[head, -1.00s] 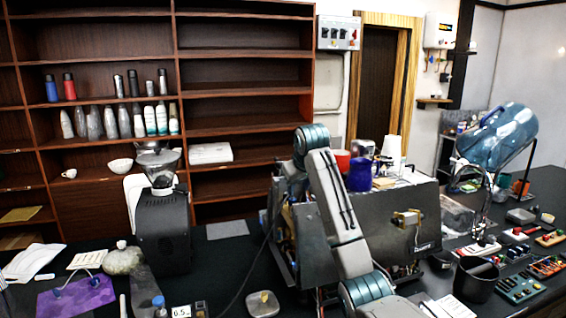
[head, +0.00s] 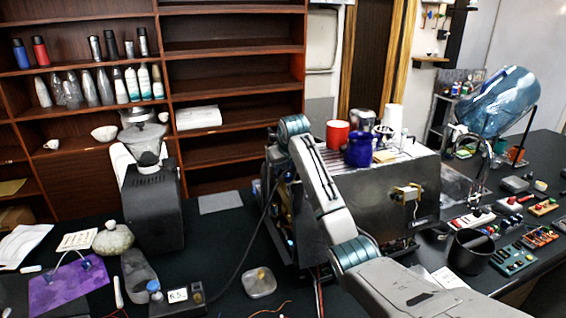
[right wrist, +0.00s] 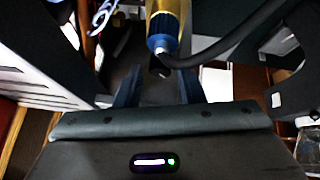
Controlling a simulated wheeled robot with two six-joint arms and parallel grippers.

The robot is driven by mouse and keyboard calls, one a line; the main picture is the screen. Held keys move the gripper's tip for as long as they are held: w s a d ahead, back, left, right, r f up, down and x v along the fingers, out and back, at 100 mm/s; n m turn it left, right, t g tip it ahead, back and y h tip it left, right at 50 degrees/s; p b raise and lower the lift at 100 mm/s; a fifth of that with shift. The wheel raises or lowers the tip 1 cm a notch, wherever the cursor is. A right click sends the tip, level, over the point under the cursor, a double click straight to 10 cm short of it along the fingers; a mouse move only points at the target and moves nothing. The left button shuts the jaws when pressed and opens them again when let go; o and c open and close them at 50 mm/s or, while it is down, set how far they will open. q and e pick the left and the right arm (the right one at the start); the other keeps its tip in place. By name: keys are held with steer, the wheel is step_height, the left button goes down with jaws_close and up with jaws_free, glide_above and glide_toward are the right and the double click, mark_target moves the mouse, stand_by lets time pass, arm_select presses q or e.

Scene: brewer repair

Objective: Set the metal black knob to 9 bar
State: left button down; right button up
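The espresso machine (head: 355,205) stands on the dark counter in the head view, its left side open. My right arm reaches across its front, and its wrist end bends down by that open side. In the right wrist view my right gripper (right wrist: 158,92) has its two dark fingers apart with nothing between them. Ahead of the fingers is a brass cylinder (right wrist: 165,8) with a blue collar (right wrist: 163,43) and a small dark end piece (right wrist: 160,70). I cannot tell whether that end piece is the metal black knob. No knob scale is readable. My left gripper is out of view.
A black cable (right wrist: 235,45) runs close by the cylinder. A small box with a lit display (head: 178,295), its digits blurred, sits at the counter's front. A grinder (head: 150,200) stands left of the machine. Cups, including a red one (head: 337,133), stand on top.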

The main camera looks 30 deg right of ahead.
steer(key=shift+w+d+f, duration=0.1)
steer(key=shift+w+f, duration=0.15)
steer(key=shift+f, duration=0.35)
steer(key=shift+w, duration=0.1)
steer(key=shift+f, duration=0.1)
steer(key=c, duration=0.7)
steer(key=shift+w+m+h, duration=0.1)
steer(key=shift+m+h, duration=0.3)
steer(key=shift+m, duration=0.3)
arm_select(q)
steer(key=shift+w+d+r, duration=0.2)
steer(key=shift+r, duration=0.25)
arm_select(e)
steer(key=m, duration=0.1)
steer(key=m+g+h, duration=0.1)
steer(key=m, duration=0.1)
steer(key=shift+a+m+h, duration=0.25)
steer(key=shift+m+h, duration=0.15)
steer(key=shift+w, duration=0.1)
